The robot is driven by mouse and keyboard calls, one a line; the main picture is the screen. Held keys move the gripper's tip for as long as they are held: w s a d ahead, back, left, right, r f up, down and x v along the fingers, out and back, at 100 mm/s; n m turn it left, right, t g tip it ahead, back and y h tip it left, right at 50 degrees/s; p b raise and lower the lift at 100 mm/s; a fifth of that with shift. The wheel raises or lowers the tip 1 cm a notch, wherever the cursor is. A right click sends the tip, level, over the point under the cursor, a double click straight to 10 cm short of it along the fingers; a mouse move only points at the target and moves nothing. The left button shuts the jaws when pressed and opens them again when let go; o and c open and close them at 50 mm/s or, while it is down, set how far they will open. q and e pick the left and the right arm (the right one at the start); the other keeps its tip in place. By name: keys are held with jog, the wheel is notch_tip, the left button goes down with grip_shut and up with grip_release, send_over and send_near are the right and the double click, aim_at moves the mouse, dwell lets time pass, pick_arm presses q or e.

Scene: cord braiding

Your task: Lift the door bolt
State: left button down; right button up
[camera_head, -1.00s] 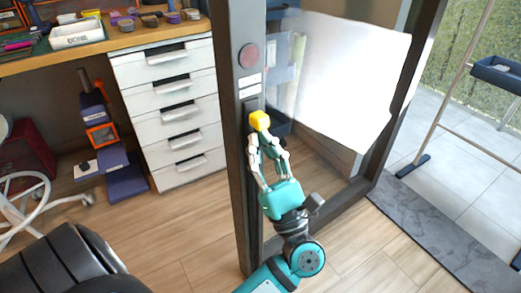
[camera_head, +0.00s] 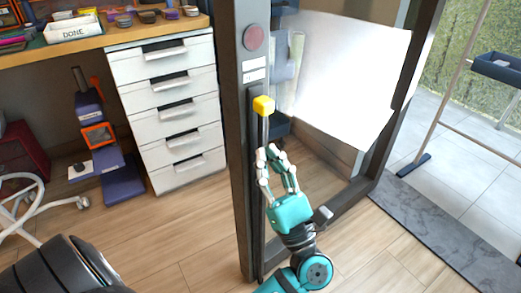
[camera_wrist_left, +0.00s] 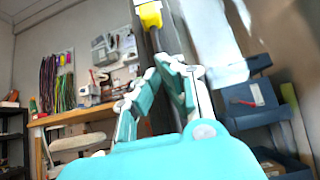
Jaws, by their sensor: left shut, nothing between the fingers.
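The door bolt shows as a yellow knob (camera_head: 263,105) on a thin dark rod running down the dark door post (camera_head: 243,150) in the head view. The yellow knob also shows at the top of the left wrist view (camera_wrist_left: 150,14). My left gripper (camera_head: 268,151) is shut and empty. It is below the knob, in front of the post, with a clear gap to the knob. In the left wrist view its fingertips (camera_wrist_left: 170,68) come together under the knob. My right gripper is not in view.
A white drawer unit (camera_head: 170,110) and a wooden desk (camera_head: 130,35) stand left of the post. A white sheet (camera_head: 350,75) hangs on the glass right of it. A grey mat (camera_head: 430,230) lies at the right. Wooden floor is clear below the post.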

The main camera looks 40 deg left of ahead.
pick_arm(q)
jog(key=v, duration=0.8)
jog(key=shift+d+p, duration=0.2)
jog(key=shift+p, duration=0.25)
